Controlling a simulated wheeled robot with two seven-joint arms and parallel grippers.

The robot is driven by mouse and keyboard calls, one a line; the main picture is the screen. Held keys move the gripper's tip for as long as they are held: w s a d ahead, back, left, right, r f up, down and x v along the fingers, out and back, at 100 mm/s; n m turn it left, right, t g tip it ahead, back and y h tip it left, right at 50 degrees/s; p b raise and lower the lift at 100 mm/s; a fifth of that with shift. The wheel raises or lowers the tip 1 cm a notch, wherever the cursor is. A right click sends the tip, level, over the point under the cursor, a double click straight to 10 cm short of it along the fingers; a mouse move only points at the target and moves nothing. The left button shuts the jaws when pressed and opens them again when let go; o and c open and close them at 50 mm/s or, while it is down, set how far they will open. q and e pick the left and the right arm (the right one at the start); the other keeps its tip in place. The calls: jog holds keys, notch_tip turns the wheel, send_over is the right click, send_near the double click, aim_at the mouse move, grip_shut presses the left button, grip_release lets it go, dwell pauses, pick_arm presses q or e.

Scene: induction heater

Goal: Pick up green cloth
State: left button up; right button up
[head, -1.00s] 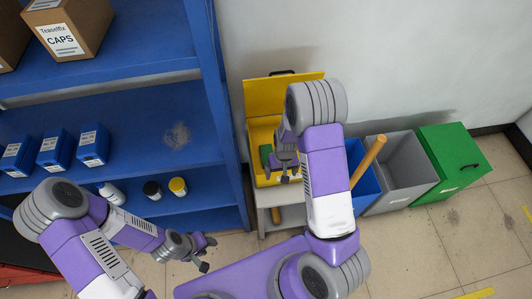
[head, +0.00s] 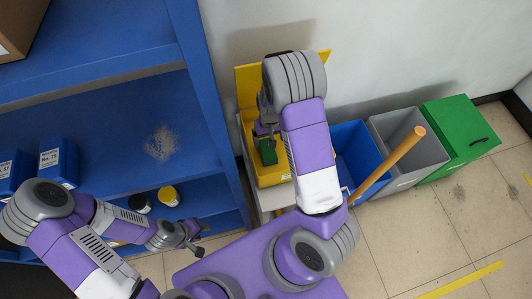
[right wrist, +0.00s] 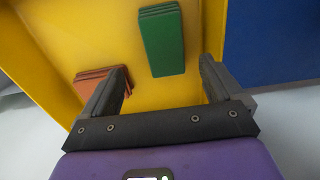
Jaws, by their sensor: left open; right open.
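The green cloth (right wrist: 163,40) is a folded stack lying in the yellow box (right wrist: 185,90). In the head view the green cloth (head: 267,153) is partly hidden by my right gripper (head: 266,128). In the right wrist view my right gripper (right wrist: 163,72) is open and empty, with the cloth ahead of the gap between its fingers and apart from them. An orange-brown folded stack (right wrist: 98,78) lies in the box by the left finger, partly hidden. My left gripper (head: 195,240) is open and empty in front of the blue shelf.
The blue shelf (head: 120,120) stands left of the yellow box. A blue bin (head: 350,145), a grey bin (head: 405,135) with a wooden handle (head: 390,165) in front, and a green bin (head: 455,135) stand to the right. The wall is close behind the box.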

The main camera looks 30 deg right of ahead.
aim_at(268, 149)
jog(key=f+b, duration=0.1)
jog(key=f, duration=0.4)
jog(key=f+b, duration=0.1)
jog(key=f, duration=0.2)
jog(key=shift+a+f+b, duration=0.15)
jog(key=shift+a+b, duration=0.2)
jog(key=c, duration=1)
notch_tip(268, 149, up, 10)
jog(key=p, duration=0.3)
jog(key=shift+c, duration=0.2)
